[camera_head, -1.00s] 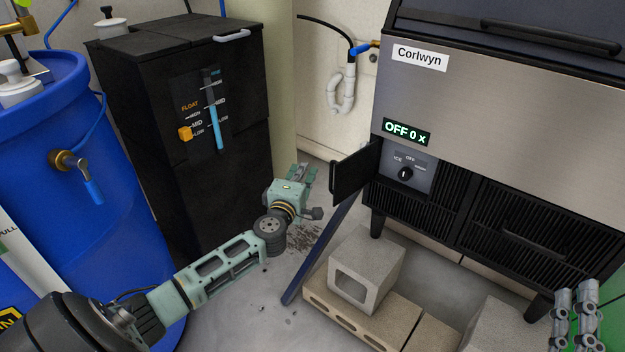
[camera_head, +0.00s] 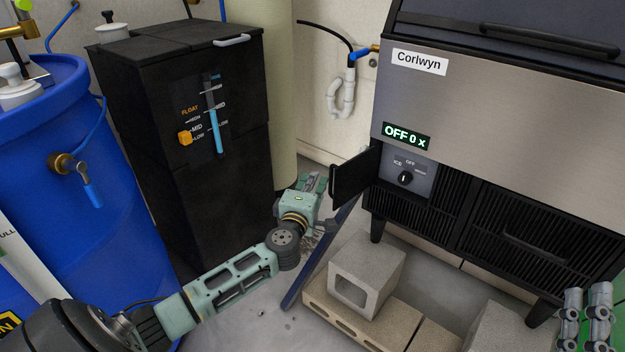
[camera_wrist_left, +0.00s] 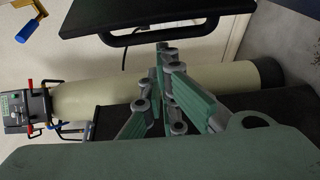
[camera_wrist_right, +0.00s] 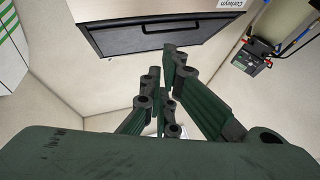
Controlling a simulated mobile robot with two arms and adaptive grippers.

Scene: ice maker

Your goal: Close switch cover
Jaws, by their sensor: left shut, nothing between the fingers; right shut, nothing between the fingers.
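The switch cover (camera_head: 355,175) is a black flap swung open to the left of the switch panel (camera_head: 410,177) on the ice maker (camera_head: 490,110). The panel's black knob (camera_head: 405,178) is exposed. My left gripper (camera_head: 322,181) is shut and empty, just left of the cover, close to its outer side; contact cannot be told. In the left wrist view the cover (camera_wrist_left: 150,18) is a black panel beyond the fingertips (camera_wrist_left: 160,48). My right gripper (camera_head: 587,292) is shut and empty at the lower right, in front of the ice maker; it also shows in the right wrist view (camera_wrist_right: 160,75).
A black bin-like unit (camera_head: 200,130) and a blue barrel (camera_head: 80,200) stand at the left. Concrete blocks (camera_head: 365,270) lie on the floor below the ice maker. A dark blue bar (camera_head: 310,265) leans below the cover. A beige cylinder (camera_head: 280,100) stands behind.

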